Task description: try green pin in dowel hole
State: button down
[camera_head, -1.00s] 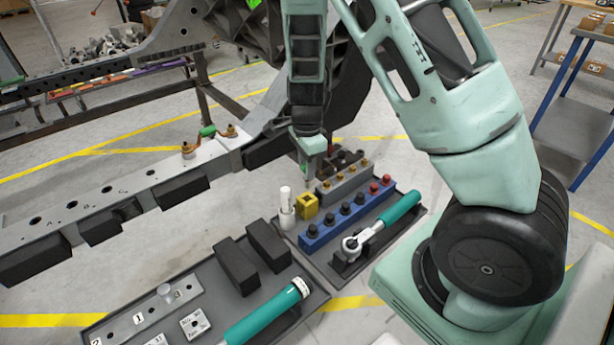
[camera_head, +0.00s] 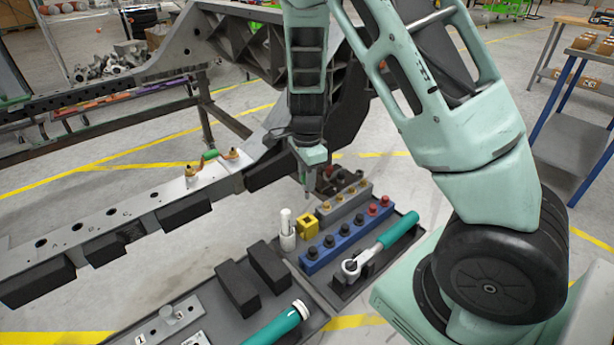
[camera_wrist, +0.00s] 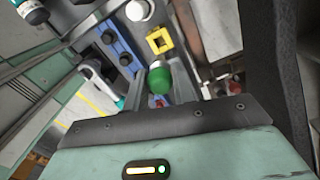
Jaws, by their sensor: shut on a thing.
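My gripper (camera_head: 307,190) hangs above the far end of the parts tray, behind the yellow block. In the wrist view the green pin (camera_wrist: 160,79) sits between the two fingers of my gripper (camera_wrist: 159,92), its rounded green end showing. In the head view a thin grey tip points down below the fingers. The pale chassis rail (camera_head: 95,222) on the left has several round holes along its top, one of them a dark hole (camera_head: 111,212). I cannot tell which is the dowel hole. The pin is well apart from the rail.
The tray holds a yellow block (camera_head: 308,225), a white cylinder (camera_head: 287,231), a blue socket rack (camera_head: 345,245) and a teal-handled ratchet (camera_head: 396,231). Brass clamps (camera_head: 191,170) stand on the rail. Black blocks (camera_head: 237,289) lie nearer. Floor between rail and tray is clear.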

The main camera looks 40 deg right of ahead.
jog(key=shift+r+p, duration=2.35)
